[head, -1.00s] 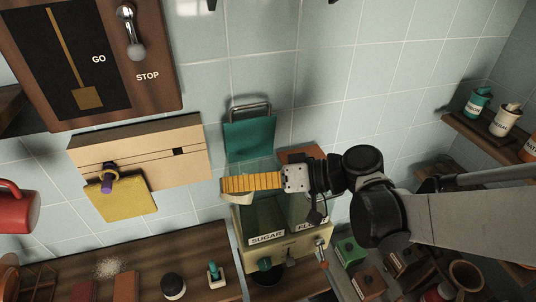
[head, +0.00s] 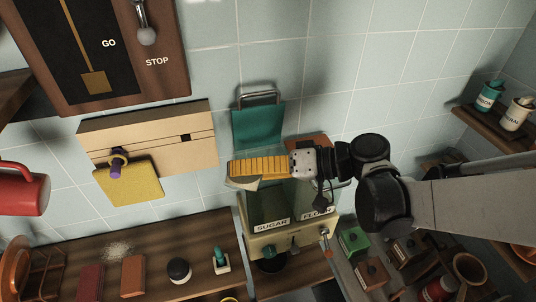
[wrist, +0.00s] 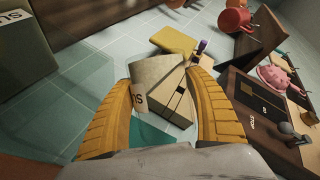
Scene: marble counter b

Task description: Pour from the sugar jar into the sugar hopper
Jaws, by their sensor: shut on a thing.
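My gripper (head: 232,168), with yellow ribbed fingers, is shut on the cream sugar jar (head: 243,184). In the head view only a small part of the jar shows below the fingers. The jar's mouth and any sugar flow cannot be made out.
The flour hopper (head: 318,200) adjoins on the right, under a brown lid (head: 306,146). A wooden wall box (head: 150,140) with a yellow flap (head: 130,182) is left of the gripper. A red mug (head: 22,190) is at far left. Small coloured blocks stand on the lower shelf.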

